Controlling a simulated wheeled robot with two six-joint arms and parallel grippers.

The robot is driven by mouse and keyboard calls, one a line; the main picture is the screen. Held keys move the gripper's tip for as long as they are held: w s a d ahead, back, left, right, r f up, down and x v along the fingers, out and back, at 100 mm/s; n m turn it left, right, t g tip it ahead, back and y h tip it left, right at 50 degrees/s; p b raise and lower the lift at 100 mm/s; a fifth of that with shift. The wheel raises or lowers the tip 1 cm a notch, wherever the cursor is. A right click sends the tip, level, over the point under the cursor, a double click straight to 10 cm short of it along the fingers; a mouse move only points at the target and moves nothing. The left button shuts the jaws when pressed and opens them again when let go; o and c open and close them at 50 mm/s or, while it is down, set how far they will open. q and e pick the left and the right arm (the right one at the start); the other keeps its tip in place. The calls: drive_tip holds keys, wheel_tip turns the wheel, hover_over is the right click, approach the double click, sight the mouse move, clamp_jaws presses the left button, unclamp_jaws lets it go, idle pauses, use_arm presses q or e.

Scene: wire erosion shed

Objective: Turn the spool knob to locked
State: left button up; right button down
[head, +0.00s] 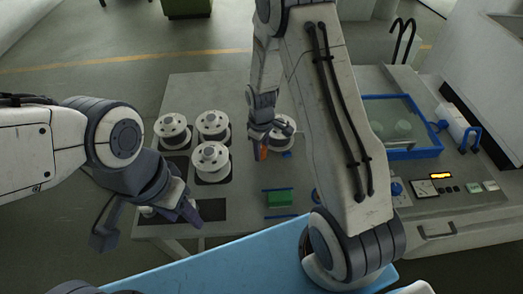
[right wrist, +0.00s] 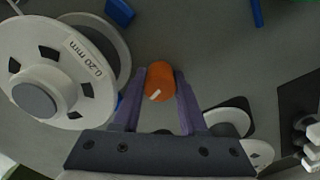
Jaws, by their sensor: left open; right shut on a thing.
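The spool knob (right wrist: 160,84) is a round orange knob with a short white mark, seen between the purple fingers in the right wrist view. In the head view a bit of the orange knob (head: 263,154) shows below my right gripper (head: 264,140). My right gripper (right wrist: 160,98) is shut on the knob, one finger on each side. The white mark points to the lower left in the wrist view. A white spool labelled 0.20 mm (right wrist: 62,75) sits beside the knob; it also shows in the head view (head: 284,128). My left gripper (head: 150,225) is open at the table's front left.
Several white spools (head: 212,157) stand on dark pads on the grey table (head: 190,88). A green block (head: 279,198) lies near the front. At the right is a machine with a blue-framed window (head: 415,154) and a small panel with a lit display (head: 440,176).

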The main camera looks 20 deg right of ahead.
drive_tip(key=m+b, duration=0.1)
drive_tip(key=m, duration=0.5)
drive_tip(key=shift+m, duration=0.3)
drive_tip(key=m, duration=0.5)
drive_tip(key=shift+w+m+b, duration=0.1)
drive_tip(key=shift+m+b, duration=0.2)
drive_tip(key=shift+r, duration=0.1)
drive_tip(key=c, duration=0.7)
unclamp_jaws()
drive_tip(key=shift+c, duration=0.2)
wheel_tip(320, 180, up, 10)
drive_tip(key=shift+r+b, duration=0.2)
drive_tip(key=shift+b, duration=0.7)
